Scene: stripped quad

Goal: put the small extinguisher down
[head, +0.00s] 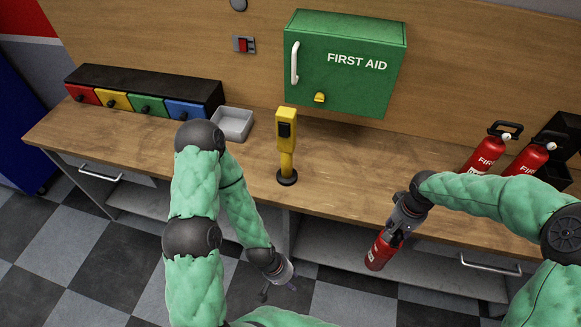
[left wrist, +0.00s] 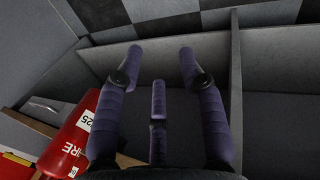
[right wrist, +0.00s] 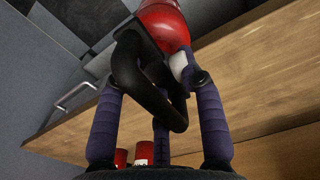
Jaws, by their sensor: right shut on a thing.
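The small red extinguisher (head: 378,250) hangs from my right gripper (head: 400,222), in front of the workbench edge and apart from the bench top. My right gripper (right wrist: 160,90) is shut on its black handle (right wrist: 145,80); the red body (right wrist: 165,22) shows beyond the fingers in the right wrist view. My left gripper (head: 280,283) is low in front of the bench, empty. In the left wrist view its fingers (left wrist: 162,60) are spread apart. A red extinguisher body (left wrist: 72,145) with a tag shows at the lower left there; I cannot tell which one it is.
Two red extinguishers (head: 485,152) (head: 528,157) stand at the bench's right end beside a black holder (head: 562,140). A yellow device on a stand (head: 286,150) and a grey tray (head: 233,123) are on the bench (head: 345,180). Bench top between yellow device and extinguishers is clear.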

